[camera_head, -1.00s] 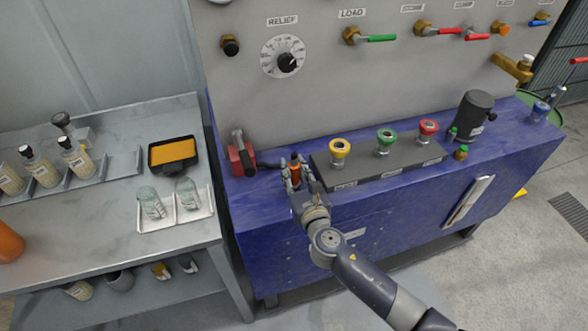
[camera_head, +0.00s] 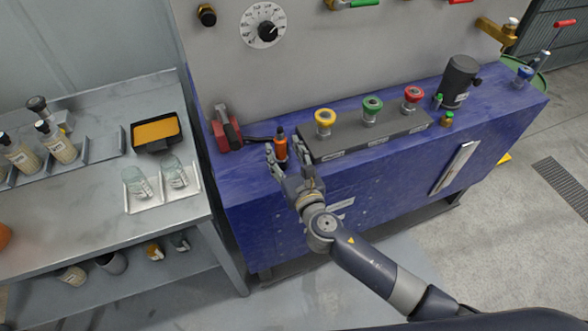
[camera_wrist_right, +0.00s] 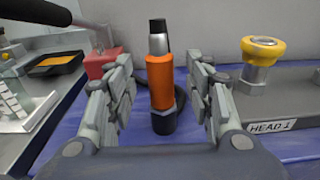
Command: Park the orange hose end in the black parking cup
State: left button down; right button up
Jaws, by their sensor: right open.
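The orange hose end (camera_head: 281,149) stands upright on the blue bench top, left of the dark block; it also shows in the right wrist view (camera_wrist_right: 160,80), with a dark and silver tip on top. Its lower end sits in a short black round piece (camera_wrist_right: 164,121), which looks like the black parking cup. My right gripper (camera_head: 288,163) is open, its fingers apart on either side of the hose end in the wrist view, with gaps on both sides. The cup's inside is hidden. My left gripper is not in view.
A dark block with yellow (camera_head: 325,119), green (camera_head: 372,105) and red (camera_head: 412,95) couplings stands close right. A red clamp-like part (camera_head: 228,131) with a dark handle is left. A grey side table (camera_head: 85,195) holds bottles and trays. The panel rises behind.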

jog(key=v, duration=0.8)
jog(key=shift+s, duration=0.35)
jog(key=shift+d, duration=0.1)
jog(key=s+d+f+m+g+h, duration=0.1)
jog(key=s+d+f+m+g, duration=0.35)
jog(key=f, duration=0.65)
jog(key=s+d+f+m+g+h, duration=0.15)
jog(key=d+f+m, duration=0.45)
jog(key=f, duration=0.6)
jog(key=s+d+f+m+g+h, duration=0.25)
jog(key=f+m, duration=0.45)
jog(key=f, duration=0.4)
jog(key=s+d+f+m+g, duration=0.2)
jog(key=s+f+m, duration=0.4)
jog(key=s, duration=0.5)
jog(key=s+d+f+m+g, duration=0.2)
jog(key=s+f+m, duration=0.3)
jog(key=s, duration=0.6)
jog(key=s+d+f+m+g, duration=0.3)
jog(key=s+f+m, duration=0.3)
jog(key=s, duration=0.5)
jog(key=shift+f+m, duration=0.4)
jog(key=shift+m, duration=0.85)
